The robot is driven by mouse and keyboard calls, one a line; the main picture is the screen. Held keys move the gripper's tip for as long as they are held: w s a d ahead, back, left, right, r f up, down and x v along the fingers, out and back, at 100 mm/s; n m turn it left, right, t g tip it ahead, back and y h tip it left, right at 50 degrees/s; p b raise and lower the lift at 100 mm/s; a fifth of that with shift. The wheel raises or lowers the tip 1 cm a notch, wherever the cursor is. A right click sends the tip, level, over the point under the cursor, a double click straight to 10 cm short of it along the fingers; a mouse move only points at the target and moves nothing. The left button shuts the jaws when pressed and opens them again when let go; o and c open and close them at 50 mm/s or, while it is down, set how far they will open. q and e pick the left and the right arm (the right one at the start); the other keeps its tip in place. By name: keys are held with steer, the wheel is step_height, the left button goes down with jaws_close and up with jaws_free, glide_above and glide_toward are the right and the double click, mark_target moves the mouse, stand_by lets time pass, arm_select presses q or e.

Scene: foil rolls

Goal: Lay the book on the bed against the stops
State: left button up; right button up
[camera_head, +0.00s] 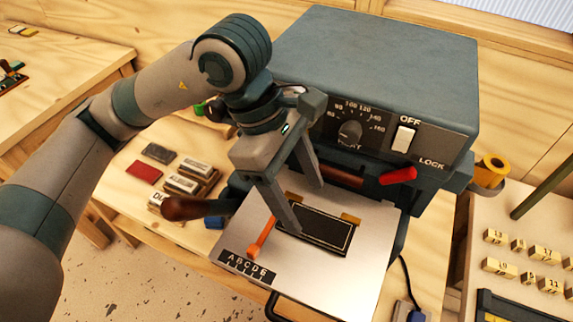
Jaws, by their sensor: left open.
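The book (328,232), a dark flat cover with a thin gold border line, lies flat on the pale metal bed (345,275) of the press. Two brass stops (351,218) show at its far edge; whether the book touches them I cannot tell. My left gripper (308,207) is open and empty above the book. One finger comes down over its left part and hides some of it; the other finger is farther back, near the stops. My right gripper is not in view.
The blue-grey press (375,65) with dial and switch stands behind the bed. An orange pointer (263,238) and a lettered plate (247,266) are on the bed's left. A wooden handle (187,208) juts out left. Type blocks (522,247) lie on the right table.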

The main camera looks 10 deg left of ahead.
arm_select(q)
steer(key=b+v, duration=0.1)
steer(key=v, duration=0.6)
steer(key=shift+b, duration=0.3)
